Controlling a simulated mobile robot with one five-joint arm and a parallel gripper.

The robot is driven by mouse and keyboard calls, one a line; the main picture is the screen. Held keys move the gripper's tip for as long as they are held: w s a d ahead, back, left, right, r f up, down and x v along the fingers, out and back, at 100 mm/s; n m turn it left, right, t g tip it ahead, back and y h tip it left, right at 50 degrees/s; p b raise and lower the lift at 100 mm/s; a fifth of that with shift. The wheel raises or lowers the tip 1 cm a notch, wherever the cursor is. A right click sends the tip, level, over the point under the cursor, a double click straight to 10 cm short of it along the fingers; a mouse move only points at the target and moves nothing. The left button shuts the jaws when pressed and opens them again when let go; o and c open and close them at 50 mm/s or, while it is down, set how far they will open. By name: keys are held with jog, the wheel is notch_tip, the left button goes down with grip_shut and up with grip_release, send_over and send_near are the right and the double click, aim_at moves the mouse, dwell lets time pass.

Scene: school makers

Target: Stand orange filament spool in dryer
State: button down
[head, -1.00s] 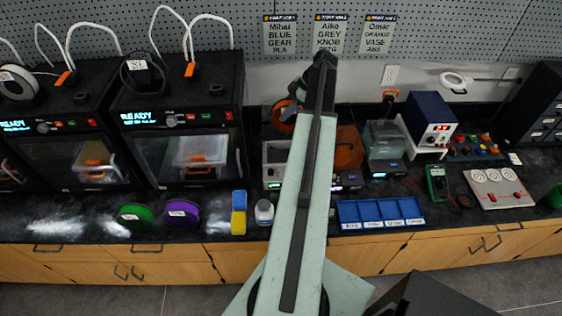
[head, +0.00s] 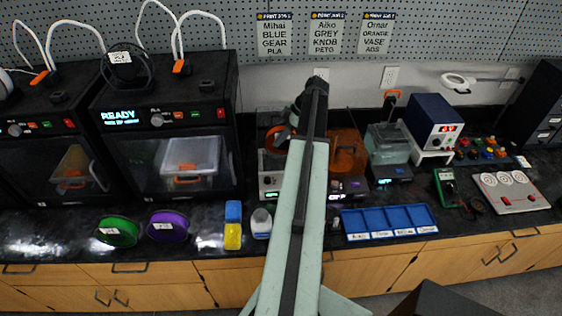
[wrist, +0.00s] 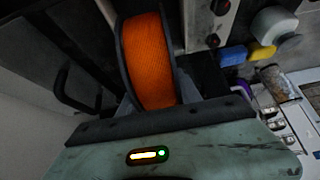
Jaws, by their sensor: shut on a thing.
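The orange filament spool (wrist: 147,55) fills the upper middle of the wrist view, edge-on, with dark flanges either side of the orange winding. My gripper (wrist: 155,97) is shut on it. In the head view the spool (head: 276,137) shows just left of my arm, above the left part of the dryer row, partly hidden by the arm. Whether the spool touches anything is hidden.
Two printers (head: 165,150) stand at the left. Green (head: 118,231) and purple (head: 168,226) spools lie at the front edge, with a blue-and-yellow item (head: 232,225) and a bottle (head: 261,223). A blue tray (head: 390,220) and a blue power box (head: 432,118) are at the right.

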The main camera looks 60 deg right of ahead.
aim_at(279, 151)
notch_tip(279, 151, down, 8)
jog(key=b, duration=0.6)
jog(key=shift+r, duration=0.15)
jog(key=shift+w, duration=0.1)
jog(key=c, duration=0.8)
grip_release()
jog(key=shift+r, duration=0.3)
jog(key=p+v, duration=1)
jog(key=v, duration=0.1)
jog(key=shift+d+r, duration=0.15)
jog(key=shift+r, duration=0.1)
jog(key=shift+f, duration=0.1)
